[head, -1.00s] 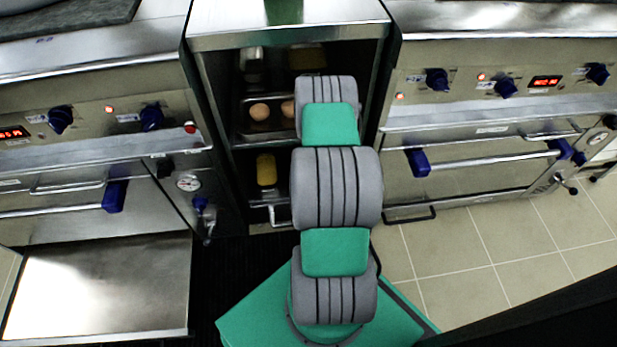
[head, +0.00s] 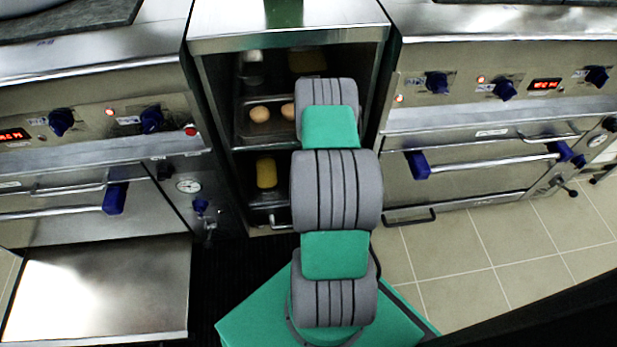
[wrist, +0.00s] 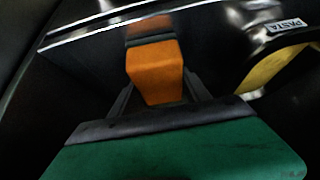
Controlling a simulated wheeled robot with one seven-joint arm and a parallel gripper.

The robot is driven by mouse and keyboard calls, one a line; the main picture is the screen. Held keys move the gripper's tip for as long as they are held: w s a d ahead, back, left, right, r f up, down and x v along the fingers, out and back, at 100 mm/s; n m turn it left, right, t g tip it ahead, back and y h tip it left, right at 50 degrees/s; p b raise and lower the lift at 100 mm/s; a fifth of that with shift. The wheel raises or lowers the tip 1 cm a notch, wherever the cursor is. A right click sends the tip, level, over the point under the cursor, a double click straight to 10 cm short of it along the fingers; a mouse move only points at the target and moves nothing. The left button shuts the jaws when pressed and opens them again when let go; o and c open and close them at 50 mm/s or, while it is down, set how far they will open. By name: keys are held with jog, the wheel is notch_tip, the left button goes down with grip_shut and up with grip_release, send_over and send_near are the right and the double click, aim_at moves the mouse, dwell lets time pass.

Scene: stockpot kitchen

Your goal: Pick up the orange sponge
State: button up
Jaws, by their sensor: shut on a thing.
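In the wrist view the orange sponge (wrist: 155,72) is a block seen close up, with its narrower end toward the gripper. My gripper (wrist: 157,98) is shut on it, with a dark finger on each side of its near end. In the head view my arm reaches into the open cabinet (head: 290,40). There my gripper and the sponge are hidden behind the arm and inside the dark cabinet.
The cabinet shelves hold a tray (head: 252,135) with round brownish items, and a yellow item (head: 266,172) below. A label reading PASTA (wrist: 286,25) and a yellow thing (wrist: 272,70) are at the right in the wrist view. Ovens flank the cabinet on both sides.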

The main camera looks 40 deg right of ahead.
jog(key=shift+r, duration=0.1)
jog(key=shift+r+p, duration=0.35)
jog(key=shift+r, duration=0.05)
notch_tip(320, 180, up, 3)
jog(key=shift+p, duration=0.9)
jog(key=p+v, duration=0.1)
jog(key=v, duration=0.2)
jog(key=p+v, duration=0.1)
jog(key=v, duration=0.2)
jog(key=shift+s+a+f, duration=0.15)
jog(key=shift+a+f, duration=0.05)
jog(key=shift+f, duration=0.05)
jog(key=s+a+r+p, duration=0.1)
jog(key=s+a, duration=0.1)
jog(key=s+a+r+p, duration=0.1)
jog(key=s+a+r, duration=0.1)
jog(key=s, duration=0.1)
jog(key=s+a+r+p, duration=0.1)
jog(key=s+a, duration=0.1)
jog(key=s, duration=0.1)
jog(key=shift+s+a+r+p, duration=0.1)
jog(key=shift+r+p, duration=0.1)
jog(key=shift+p, duration=0.1)
